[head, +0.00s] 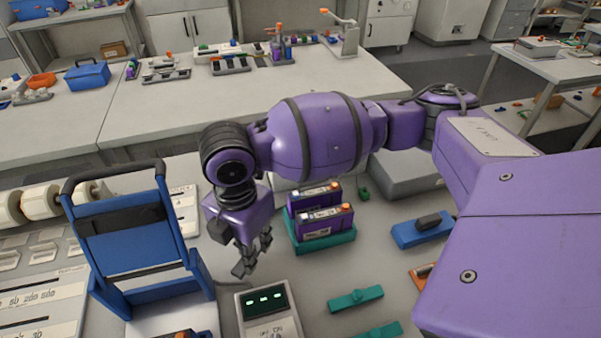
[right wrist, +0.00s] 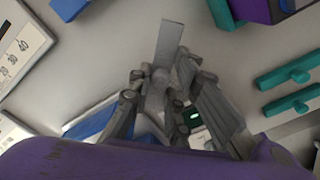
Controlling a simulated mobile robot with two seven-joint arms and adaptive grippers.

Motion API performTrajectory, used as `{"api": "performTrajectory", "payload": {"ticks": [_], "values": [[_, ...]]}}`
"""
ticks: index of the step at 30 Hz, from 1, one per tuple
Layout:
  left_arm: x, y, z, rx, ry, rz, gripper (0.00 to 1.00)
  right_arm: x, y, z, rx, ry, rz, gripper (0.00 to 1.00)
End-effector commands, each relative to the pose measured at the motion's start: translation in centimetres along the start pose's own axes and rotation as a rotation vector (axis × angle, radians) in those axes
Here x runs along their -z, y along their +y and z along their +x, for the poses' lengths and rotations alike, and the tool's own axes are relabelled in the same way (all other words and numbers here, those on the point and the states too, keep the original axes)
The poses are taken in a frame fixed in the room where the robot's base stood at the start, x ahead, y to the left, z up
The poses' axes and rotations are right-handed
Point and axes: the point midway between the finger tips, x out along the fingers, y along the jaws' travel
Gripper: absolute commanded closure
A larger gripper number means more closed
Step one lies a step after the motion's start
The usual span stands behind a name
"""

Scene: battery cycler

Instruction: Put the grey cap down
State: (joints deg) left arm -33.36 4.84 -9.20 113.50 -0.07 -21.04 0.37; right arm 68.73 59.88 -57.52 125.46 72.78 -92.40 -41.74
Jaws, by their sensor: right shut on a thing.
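My right gripper (head: 247,262) hangs pointing down over the grey bench, left of the teal tray with the purple batteries. In the right wrist view its fingers (right wrist: 160,95) are shut on the grey cap (right wrist: 170,42), which shows as a flat light-grey piece sticking out past the fingertips. In the head view the cap is too small and too close in colour to the fingers to make out clearly. I cannot tell whether it touches the bench. My left gripper is not in view.
A blue stand (head: 130,235) with a black handle is left of the gripper. The teal tray (head: 322,246) holds purple batteries (head: 325,224). A box with a green display (head: 265,302) is in front. Teal bars (head: 355,298) and a blue block (head: 422,232) lie to the right. Bare bench shows around the gripper.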

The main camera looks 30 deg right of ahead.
Motion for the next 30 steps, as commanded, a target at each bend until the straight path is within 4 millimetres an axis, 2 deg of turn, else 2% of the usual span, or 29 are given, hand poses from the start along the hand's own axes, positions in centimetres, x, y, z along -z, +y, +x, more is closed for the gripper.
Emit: {"api": "performTrajectory", "payload": {"ticks": [5, 11, 22, 23, 24, 27, 30], "values": [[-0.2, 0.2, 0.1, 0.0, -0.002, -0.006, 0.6, -0.9, 0.4, 1.2, 0.002, -0.001, 0.004, 0.97], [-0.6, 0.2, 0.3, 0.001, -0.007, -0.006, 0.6, -0.8, 0.4, 4.0, 0.001, 0.0, 0.001, 0.97], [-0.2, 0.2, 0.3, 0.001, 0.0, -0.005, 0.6, -0.9, 0.5, 4.2, -0.004, -0.003, 0.0, 0.97], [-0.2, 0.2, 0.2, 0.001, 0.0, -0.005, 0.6, -0.9, 0.5, 4.3, -0.004, -0.003, 0.0, 0.81], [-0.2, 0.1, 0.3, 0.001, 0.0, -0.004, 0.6, -0.9, 0.5, 4.2, -0.004, -0.003, 0.0, 0.76], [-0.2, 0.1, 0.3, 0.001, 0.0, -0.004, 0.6, -0.9, 0.5, 4.2, -0.004, -0.003, 0.0, 0.64], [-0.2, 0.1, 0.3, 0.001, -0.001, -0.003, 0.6, -0.9, 0.5, 4.2, -0.005, -0.003, 0.0, 0.64]]}}
